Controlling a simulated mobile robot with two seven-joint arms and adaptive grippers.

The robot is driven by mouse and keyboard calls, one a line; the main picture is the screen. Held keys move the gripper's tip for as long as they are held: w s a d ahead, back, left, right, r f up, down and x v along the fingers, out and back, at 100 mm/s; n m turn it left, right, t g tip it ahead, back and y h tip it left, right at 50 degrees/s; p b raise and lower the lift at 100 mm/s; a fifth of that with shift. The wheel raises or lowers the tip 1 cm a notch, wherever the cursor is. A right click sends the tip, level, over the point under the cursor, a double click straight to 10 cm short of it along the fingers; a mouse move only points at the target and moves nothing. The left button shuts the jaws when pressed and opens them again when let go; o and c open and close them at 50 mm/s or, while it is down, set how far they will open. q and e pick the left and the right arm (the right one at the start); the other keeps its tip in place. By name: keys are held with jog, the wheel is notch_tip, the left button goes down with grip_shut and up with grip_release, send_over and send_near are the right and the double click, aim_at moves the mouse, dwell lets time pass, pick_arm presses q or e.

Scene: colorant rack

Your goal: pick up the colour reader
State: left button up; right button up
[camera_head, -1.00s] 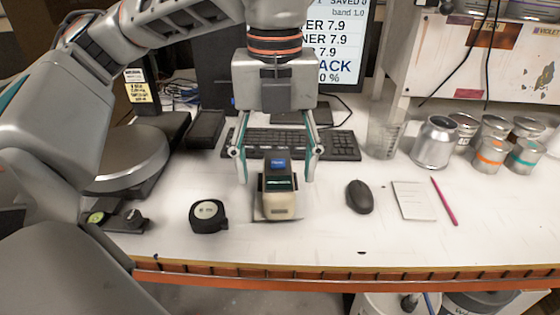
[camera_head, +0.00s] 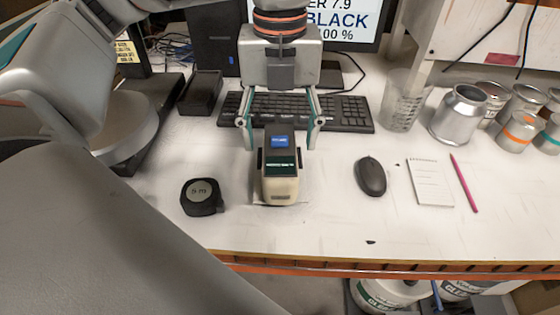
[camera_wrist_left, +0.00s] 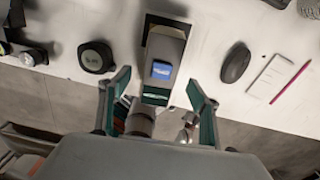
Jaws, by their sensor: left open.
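The colour reader (camera_head: 281,188) is a cream and black handheld device with a blue screen and a dark green label. It stands on a pale mat on the white bench, in front of the keyboard. My left gripper (camera_head: 280,146) is open, with one finger on each side of the reader's far end. In the left wrist view the reader (camera_wrist_left: 163,52) lies between and beyond the open fingers (camera_wrist_left: 158,98). I cannot tell whether either finger touches it. My right gripper is not in view.
A tape measure (camera_head: 202,197) lies left of the reader. A mouse (camera_head: 370,177), a notepad (camera_head: 430,183) and a pink pencil (camera_head: 464,183) lie to the right. The keyboard (camera_head: 345,113) is behind. A clear beaker (camera_head: 403,108) and several cans stand at the back right.

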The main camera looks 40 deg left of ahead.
pick_arm(q)
jog(key=shift+f, duration=1.3)
grip_shut()
jog(key=shift+r, duration=0.1)
